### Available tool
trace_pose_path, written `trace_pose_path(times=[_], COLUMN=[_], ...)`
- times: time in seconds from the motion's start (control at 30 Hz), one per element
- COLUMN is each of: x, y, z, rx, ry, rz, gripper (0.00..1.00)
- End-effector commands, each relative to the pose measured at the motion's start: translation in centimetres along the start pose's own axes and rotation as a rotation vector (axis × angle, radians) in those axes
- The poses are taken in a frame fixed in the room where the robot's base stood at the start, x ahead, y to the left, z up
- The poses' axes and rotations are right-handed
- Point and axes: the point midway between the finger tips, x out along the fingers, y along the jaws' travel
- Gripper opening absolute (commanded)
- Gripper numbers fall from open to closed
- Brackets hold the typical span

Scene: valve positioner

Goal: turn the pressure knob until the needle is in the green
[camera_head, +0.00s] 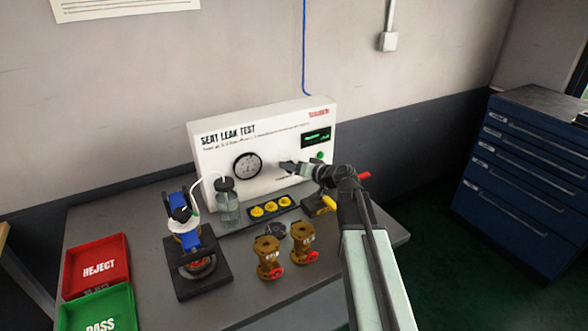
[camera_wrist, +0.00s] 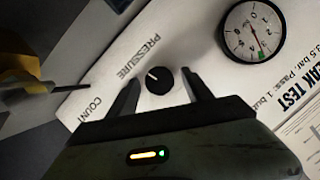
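The pressure knob (camera_wrist: 159,80) is a small round black knob with a white pointer line, on the white panel of the test unit beside the word PRESSURE. My gripper (camera_wrist: 163,88) is open, with one dark finger on each side of the knob and a gap between each finger and the knob. In the head view my gripper (camera_head: 287,166) is at the panel face and hides the knob. The round gauge (camera_wrist: 253,31) has a dark rim and a white dial. Its reddish needle points toward a small green patch at the rim; whether it lies inside the green is too small to tell. The gauge also shows in the head view (camera_head: 247,165).
The white SEAT LEAK TEST unit (camera_head: 205,160) stands on a grey bench (camera_head: 140,215). Before it are a glass bottle (camera_head: 228,208), a tray of yellow caps (camera_head: 284,201), two brass valves (camera_head: 268,258) and a blue clamp fixture (camera_head: 190,240). REJECT (camera_head: 97,285) and PASS (camera_head: 75,300) trays lie left.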

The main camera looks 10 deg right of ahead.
Motion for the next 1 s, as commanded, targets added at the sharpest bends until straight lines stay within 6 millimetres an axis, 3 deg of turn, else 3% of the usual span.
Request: trace_pose_path(times=[0.27, 0.6, 1.0], x=[-1.3, -7.5, -7.8], y=[-0.1, -0.2, 0.1], z=[-0.1, -0.1, 0.0], rx=[0.001, 0.000, 0.000], ry=[0.001, 0.000, 0.000], rz=[0.001, 0.001, 0.000], gripper=[0.59, 0.59, 0.59])
